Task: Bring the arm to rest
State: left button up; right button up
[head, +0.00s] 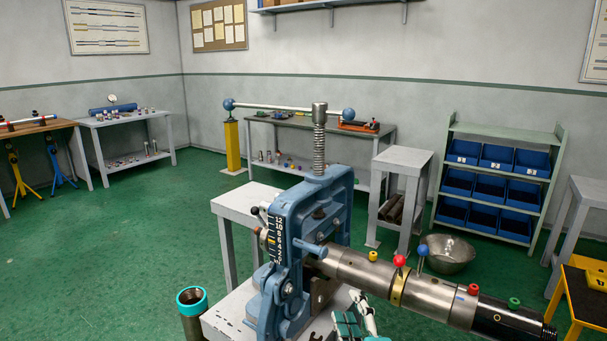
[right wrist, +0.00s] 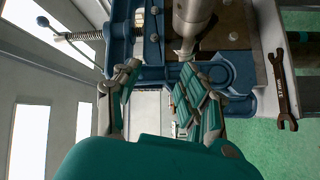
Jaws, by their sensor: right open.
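My right gripper (head: 356,312) shows at the bottom edge of the head view, just below the pipe and right of the blue vise. Its teal-padded fingers are spread apart with nothing between them; they also show in the right wrist view (right wrist: 158,82). The blue pipe vise (head: 285,300) stands on a light grey bench, its threaded screw upright on top. A steel pipe assembly (head: 343,266) runs through the vise and out to the lower right, with coloured knobs on it. My left gripper is in neither view.
In the right wrist view a wrench (right wrist: 281,90) lies at the right. A teal-rimmed pipe piece (head: 192,300) stands left of the vise bench. A metal bowl (head: 447,254) is on the floor before a rack of blue bins (head: 490,190). Green floor (head: 110,240) lies open at the left.

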jog(key=s+d+f+m+g+h, duration=0.2)
jog(key=s+d+f+m+g, duration=0.25)
jog(key=f, duration=0.25)
jog(key=s+d+f+m+g+h, duration=0.2)
jog(key=s+d+f+m+g, duration=0.15)
jog(key=s+f, duration=0.35)
jog(key=s+d+f+m+g, duration=0.2)
jog(key=s+f+m+g, duration=0.15)
jog(key=s, duration=0.55)
jog(key=s+d+f+m+g, duration=0.25)
jog(key=s+f, duration=0.25)
jog(key=s, duration=0.4)
notch_tip(320, 180, down, 28)
jog(key=s+a+r+g, duration=0.1)
jog(key=s+g, duration=0.1)
jog(key=s+d+f+g+p, duration=0.1)
jog(key=s+d+f, duration=0.2)
jog(key=s+f, duration=1.1)
jog(key=shift+s+f, duration=0.2)
jog(key=shift+s, duration=0.7)
